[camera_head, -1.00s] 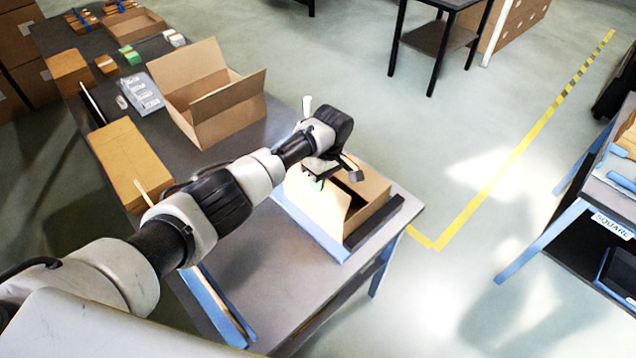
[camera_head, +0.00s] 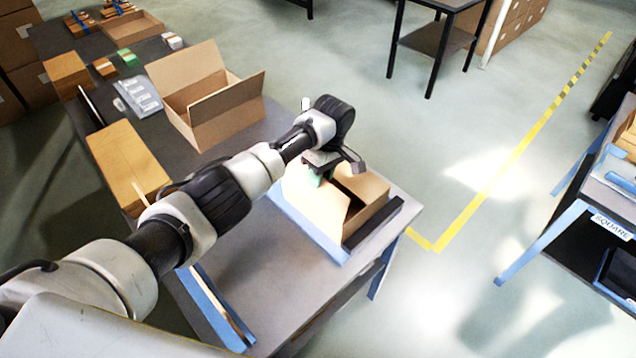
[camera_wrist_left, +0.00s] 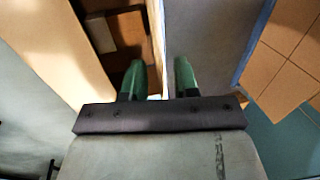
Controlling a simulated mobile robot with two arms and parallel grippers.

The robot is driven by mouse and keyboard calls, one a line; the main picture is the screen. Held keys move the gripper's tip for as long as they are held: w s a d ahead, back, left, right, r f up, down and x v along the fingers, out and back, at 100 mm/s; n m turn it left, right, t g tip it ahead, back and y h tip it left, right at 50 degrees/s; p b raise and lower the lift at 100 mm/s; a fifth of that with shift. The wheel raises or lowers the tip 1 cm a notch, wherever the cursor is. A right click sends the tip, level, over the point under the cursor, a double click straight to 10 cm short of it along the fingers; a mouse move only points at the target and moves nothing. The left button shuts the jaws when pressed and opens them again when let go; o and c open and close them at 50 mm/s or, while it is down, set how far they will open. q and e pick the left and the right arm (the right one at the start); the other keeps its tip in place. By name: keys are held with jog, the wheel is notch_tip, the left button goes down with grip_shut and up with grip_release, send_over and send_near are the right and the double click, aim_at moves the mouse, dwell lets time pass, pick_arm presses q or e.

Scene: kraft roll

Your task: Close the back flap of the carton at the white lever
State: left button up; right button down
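The open carton (camera_head: 368,206) stands at the near right end of the table. A pale flap (camera_head: 316,208) lies over its left part, and the dark inside shows beside it. A small white lever (camera_head: 306,103) shows just behind my left wrist, mostly hidden. My left gripper (camera_head: 318,176) points down at the carton's back side, and the arm hides that flap in the head view. In the left wrist view its green fingers (camera_wrist_left: 159,82) are apart, with a thin cardboard edge (camera_wrist_left: 156,40) between them. Brown items (camera_wrist_left: 122,35) show inside the carton. My right gripper is not in view.
A larger open carton (camera_head: 212,98) stands farther back on the table (camera_head: 262,262). A long brown box (camera_head: 124,158) lies along the left edge, under my arm. Blue and dark rails flank the near carton.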

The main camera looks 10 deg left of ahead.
pick_arm(q)
jog(key=b+v, duration=0.1)
jog(key=v, duration=0.7)
